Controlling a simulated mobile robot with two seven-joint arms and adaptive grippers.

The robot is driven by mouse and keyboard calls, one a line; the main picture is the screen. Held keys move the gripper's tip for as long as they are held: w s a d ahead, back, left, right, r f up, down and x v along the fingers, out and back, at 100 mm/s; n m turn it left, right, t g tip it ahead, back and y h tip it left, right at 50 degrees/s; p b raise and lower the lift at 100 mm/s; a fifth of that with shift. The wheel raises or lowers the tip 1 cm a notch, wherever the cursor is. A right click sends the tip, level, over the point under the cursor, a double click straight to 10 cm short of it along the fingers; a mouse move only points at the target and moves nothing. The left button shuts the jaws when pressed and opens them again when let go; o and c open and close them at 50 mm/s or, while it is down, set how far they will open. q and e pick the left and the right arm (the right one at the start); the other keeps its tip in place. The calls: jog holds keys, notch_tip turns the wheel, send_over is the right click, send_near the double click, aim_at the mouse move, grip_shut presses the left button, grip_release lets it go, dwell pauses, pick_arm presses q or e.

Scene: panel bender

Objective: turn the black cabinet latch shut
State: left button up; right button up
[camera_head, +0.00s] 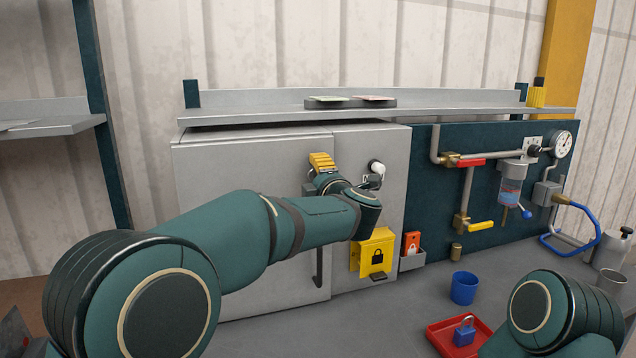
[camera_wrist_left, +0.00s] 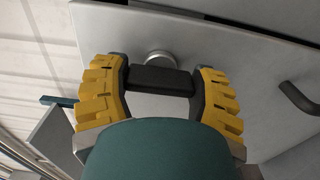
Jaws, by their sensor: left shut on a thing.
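The grey cabinet (camera_head: 250,180) stands against the back wall with its door front facing me. My left gripper (camera_head: 322,163) is at the upper part of the cabinet front, near the door's right edge. In the left wrist view its yellow ribbed fingers (camera_wrist_left: 158,84) are shut on the black latch (camera_wrist_left: 160,78), one finger at each end of the bar. A round grey boss (camera_wrist_left: 158,57) shows behind the latch. In the head view the latch is hidden by my gripper and wrist. My right gripper is out of view.
A dark door handle (camera_head: 318,268) is below my left forearm. A yellow lockout box (camera_head: 374,253) and a white knob (camera_head: 377,167) are right of my wrist. A red tray (camera_head: 443,335) with a blue padlock (camera_head: 465,331) and a blue cup (camera_head: 464,288) stand on the bench.

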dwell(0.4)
pick_arm(q)
jog(key=o, duration=1.2)
jog(key=v, duration=1.2)
